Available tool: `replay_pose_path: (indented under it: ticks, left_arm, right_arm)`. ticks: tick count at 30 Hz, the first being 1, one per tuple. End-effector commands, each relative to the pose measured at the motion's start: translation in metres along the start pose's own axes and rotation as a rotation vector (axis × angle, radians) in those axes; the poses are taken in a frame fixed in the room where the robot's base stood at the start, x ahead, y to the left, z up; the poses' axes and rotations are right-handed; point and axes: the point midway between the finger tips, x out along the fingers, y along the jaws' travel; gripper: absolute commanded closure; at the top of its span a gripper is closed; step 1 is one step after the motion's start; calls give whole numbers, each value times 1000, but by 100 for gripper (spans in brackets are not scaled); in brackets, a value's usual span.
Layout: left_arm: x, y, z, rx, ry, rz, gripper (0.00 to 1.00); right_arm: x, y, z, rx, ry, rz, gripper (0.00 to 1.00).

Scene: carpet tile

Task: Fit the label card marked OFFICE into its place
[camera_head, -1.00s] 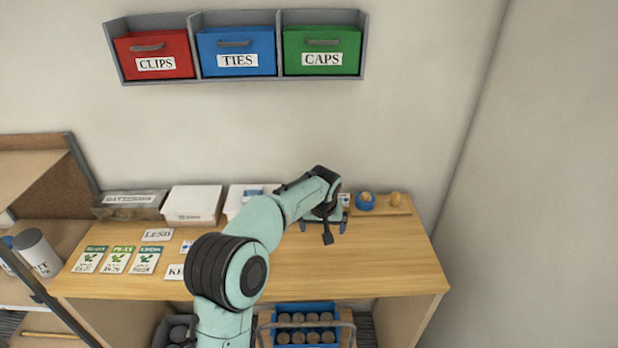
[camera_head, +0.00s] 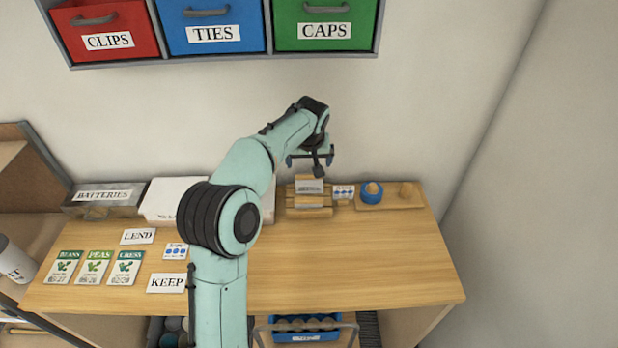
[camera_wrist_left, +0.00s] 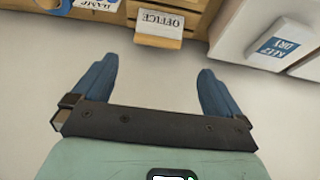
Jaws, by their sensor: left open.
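The OFFICE label card (camera_head: 309,186) is white and sits at the upper part of a small wooden letter rack (camera_head: 309,212) at the back of the bench. In the left wrist view the OFFICE card (camera_wrist_left: 161,23) appears upside down against the rack, with a pale wooden lip (camera_wrist_left: 158,42) along one edge. I cannot tell how deep it sits. My left gripper (camera_head: 310,160) is open and empty, above the rack and apart from the card. Its blue fingers (camera_wrist_left: 156,88) show spread in the wrist view, with nothing between them. My right gripper is not in view.
A LAMP card (camera_head: 343,192) and a wooden board (camera_head: 396,204) with a blue ring (camera_head: 371,193) are right of the rack. White boxes stand left. LEND (camera_head: 138,236) and KEEP (camera_head: 167,283) cards and seed packets lie on the left bench. The right bench is clear.

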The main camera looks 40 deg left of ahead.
Motion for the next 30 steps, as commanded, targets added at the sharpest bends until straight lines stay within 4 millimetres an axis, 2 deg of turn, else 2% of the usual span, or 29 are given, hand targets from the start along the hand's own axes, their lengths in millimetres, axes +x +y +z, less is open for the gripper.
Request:
replay_pose_path:
  ticks: [1, 4, 13, 21, 30]
  left_arm:
    - [13, 0, 1, 0, -4, -3, 0]
    - [30, 0, 0, 0, -3, -2, 0]
    - [55, 1, 0, 0, -1, 0, 0]
    - [93, 4, -1, -1, -1, 1, 0]
    - [100, 3, 0, 0, 0, 2, 0]
  right_arm:
    - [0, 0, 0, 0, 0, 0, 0]
    - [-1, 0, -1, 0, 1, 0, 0]
    - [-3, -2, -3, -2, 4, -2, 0]
    - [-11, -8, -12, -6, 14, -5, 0]
    - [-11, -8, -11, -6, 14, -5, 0]
